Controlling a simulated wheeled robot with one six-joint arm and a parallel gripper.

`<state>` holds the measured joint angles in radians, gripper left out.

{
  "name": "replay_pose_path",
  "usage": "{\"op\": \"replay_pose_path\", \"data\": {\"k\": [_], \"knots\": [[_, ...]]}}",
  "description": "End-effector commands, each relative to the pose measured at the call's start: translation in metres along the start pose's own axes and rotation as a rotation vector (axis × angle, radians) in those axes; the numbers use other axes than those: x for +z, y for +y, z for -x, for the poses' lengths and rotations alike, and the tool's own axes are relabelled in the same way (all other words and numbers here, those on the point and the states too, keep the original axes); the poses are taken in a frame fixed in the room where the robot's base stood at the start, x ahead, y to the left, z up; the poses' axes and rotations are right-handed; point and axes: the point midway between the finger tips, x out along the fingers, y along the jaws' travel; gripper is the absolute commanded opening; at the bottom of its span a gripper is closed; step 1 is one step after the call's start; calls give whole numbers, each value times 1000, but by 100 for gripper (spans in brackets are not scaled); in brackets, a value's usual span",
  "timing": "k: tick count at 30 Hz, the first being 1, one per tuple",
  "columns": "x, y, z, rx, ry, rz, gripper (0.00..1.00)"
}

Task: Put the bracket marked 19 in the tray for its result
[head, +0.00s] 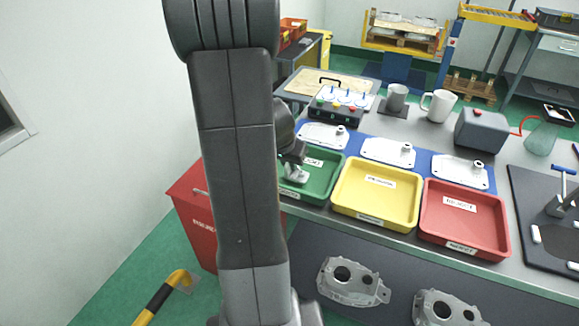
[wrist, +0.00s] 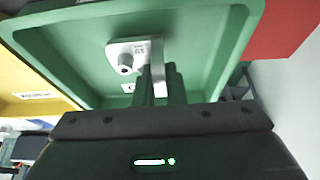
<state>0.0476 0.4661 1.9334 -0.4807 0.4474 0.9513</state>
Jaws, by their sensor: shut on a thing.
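My gripper (wrist: 158,85) is shut on a pale grey bracket (wrist: 124,54), whose marking appears upside down as 19 in the wrist view. In the head view the bracket (head: 297,174) is over the green tray (head: 327,190), inside its outline. I cannot tell whether it touches the tray floor. The green tray (wrist: 215,60) fills most of the wrist view; its label is partly hidden and unreadable. The yellow tray (head: 349,204) is beside it, and the red tray (head: 450,235), labelled REJECT, is at the right. Both look empty. My arm hides the green tray's left end.
Three flat castings (head: 388,152) lie on a blue mat behind the trays. A red bin (head: 190,195) stands left of the bench. Larger castings (head: 352,282) show below the bench front.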

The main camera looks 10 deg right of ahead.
Motion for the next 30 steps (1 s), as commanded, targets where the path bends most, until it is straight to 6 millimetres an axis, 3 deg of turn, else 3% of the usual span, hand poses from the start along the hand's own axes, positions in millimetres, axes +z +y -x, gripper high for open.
{"op": "replay_pose_path", "data": {"k": [3,15,16,18,30], "knots": [[4,0,-9,0,-1,1,0],[6,0,-13,-1,0,0,0],[5,0,-12,-1,0,0,16],[5,0,-11,-1,0,0,30],[3,0,-7,-1,0,0,32]]}}
